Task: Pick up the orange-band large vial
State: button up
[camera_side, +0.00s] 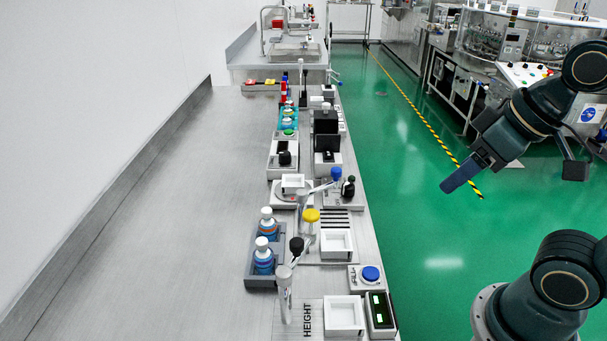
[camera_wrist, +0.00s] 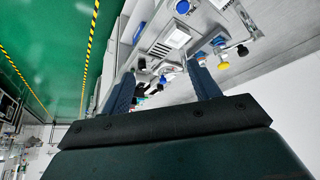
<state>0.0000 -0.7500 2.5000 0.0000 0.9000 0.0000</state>
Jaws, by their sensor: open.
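My gripper (camera_side: 460,178) hangs in the air at the right in the side view, over the green floor and well to the right of the bench. Its two fingers spread apart in the wrist view (camera_wrist: 163,78), with nothing between them. Two large white-capped vials stand upright in a grey rack on the bench, a nearer one (camera_side: 264,259) and a farther one (camera_side: 267,224). I cannot make out these vials in the wrist view.
White trays (camera_side: 343,313) and a blue button (camera_side: 371,273) line the bench's right edge. The bench (camera_side: 190,230) left of the rack is clear.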

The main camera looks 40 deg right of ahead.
jog(key=m+g, duration=0.6)
jog(key=m, duration=0.8)
send_over(266, 210)
notch_tip(266, 210, down, 9)
jog(key=shift+a, duration=0.1)
jog(key=shift+f, duration=4.2)
